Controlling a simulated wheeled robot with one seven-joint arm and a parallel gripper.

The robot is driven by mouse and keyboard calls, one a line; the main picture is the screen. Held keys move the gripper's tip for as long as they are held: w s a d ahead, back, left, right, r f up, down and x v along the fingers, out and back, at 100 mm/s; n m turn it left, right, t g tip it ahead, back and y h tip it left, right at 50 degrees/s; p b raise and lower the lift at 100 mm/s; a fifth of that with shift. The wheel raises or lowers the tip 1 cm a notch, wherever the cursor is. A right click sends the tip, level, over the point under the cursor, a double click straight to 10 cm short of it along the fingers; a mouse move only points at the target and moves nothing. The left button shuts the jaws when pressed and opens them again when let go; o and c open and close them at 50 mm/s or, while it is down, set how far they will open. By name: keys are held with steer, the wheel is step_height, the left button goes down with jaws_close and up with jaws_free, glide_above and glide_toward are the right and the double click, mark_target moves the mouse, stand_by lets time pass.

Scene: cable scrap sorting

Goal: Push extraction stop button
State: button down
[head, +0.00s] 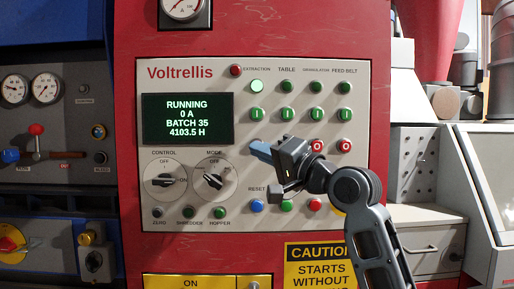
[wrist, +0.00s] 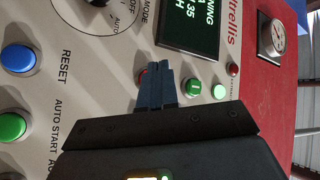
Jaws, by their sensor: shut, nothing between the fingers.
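The extraction column of the Voltrellis panel (head: 150,100) has a brightly lit pale green lamp (head: 256,86) and a green start button (head: 257,114). The red extraction stop button (wrist: 143,75) shows only as a sliver beside my fingers in the wrist view; in the head view my gripper hides it. My gripper (head: 252,147) is shut and empty, with its blue fingertips in front of the stop button's place. The fingers also show in the wrist view (wrist: 160,69). I cannot tell whether they touch the button.
Red stop buttons of other columns (head: 317,146) stand to the right. The display (head: 188,119) reads RUNNING, 0 A. Two rotary knobs (head: 165,181) and a blue reset button (head: 257,206) lie lower on the panel. A yellow caution sign (head: 318,251) is below.

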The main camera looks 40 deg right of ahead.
steer(key=shift+w, duration=0.1)
steer(key=shift+w+d, duration=0.25)
steer(key=shift+w, duration=0.05)
steer(key=shift+w+d, duration=0.25)
steer(key=shift+w, duration=0.1)
stand_by(0.9)
steer(key=shift+s, duration=0.1)
steer(key=shift+s+a+p, duration=0.4)
steer(key=shift+s+a, duration=0.1)
steer(key=shift+s, duration=0.15)
steer(key=shift+s+a+p, duration=0.4)
steer(key=shift+s+a, duration=0.3)
steer(key=shift+s, duration=0.35)
steer(key=shift+s+a+p, duration=0.4)
steer(key=shift+s+a, duration=0.3)
steer(key=shift+s, duration=0.3)
